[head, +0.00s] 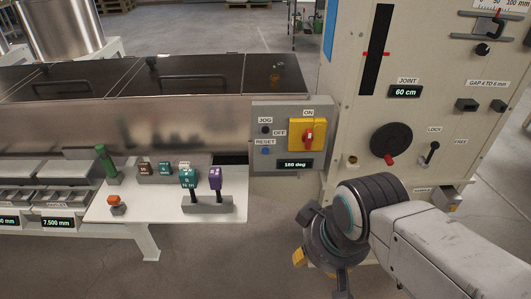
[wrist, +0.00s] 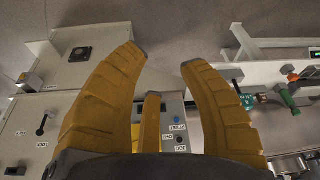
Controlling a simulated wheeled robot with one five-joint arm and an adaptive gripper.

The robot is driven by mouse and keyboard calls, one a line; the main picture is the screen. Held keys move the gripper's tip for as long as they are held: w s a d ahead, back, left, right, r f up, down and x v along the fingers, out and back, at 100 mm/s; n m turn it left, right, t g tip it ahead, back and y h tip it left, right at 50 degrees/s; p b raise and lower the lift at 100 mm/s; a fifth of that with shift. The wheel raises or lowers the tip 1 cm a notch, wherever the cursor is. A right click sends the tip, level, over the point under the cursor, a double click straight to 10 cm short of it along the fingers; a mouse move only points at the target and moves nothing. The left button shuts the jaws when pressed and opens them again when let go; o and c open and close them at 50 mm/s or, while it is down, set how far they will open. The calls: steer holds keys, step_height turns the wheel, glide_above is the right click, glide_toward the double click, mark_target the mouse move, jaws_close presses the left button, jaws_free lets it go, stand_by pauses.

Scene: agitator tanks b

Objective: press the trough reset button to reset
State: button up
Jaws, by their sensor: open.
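The blue reset button (head: 265,151) sits under a RESET label on the left side of a grey control box (head: 288,108) in the head view. It shows no visible sign of being pressed. My gripper (head: 322,252) is open and empty, low and to the right of the box, clear of the button. In the wrist view my gripper (wrist: 163,70) shows its yellow fingers spread wide. The control box (wrist: 173,108) appears upside down behind the fingers, with its RESET label readable; the fingers hide part of it.
A yellow plate with a red rotary switch (head: 308,136) and a black JOG button (head: 265,130) share the box, above a 180 deg display (head: 294,164). A tall cream panel (head: 400,80) with a handwheel stands right. A white table (head: 150,205) with levers stands left.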

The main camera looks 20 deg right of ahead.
jaws_close()
steer(key=c, duration=0.7)
jaws_free()
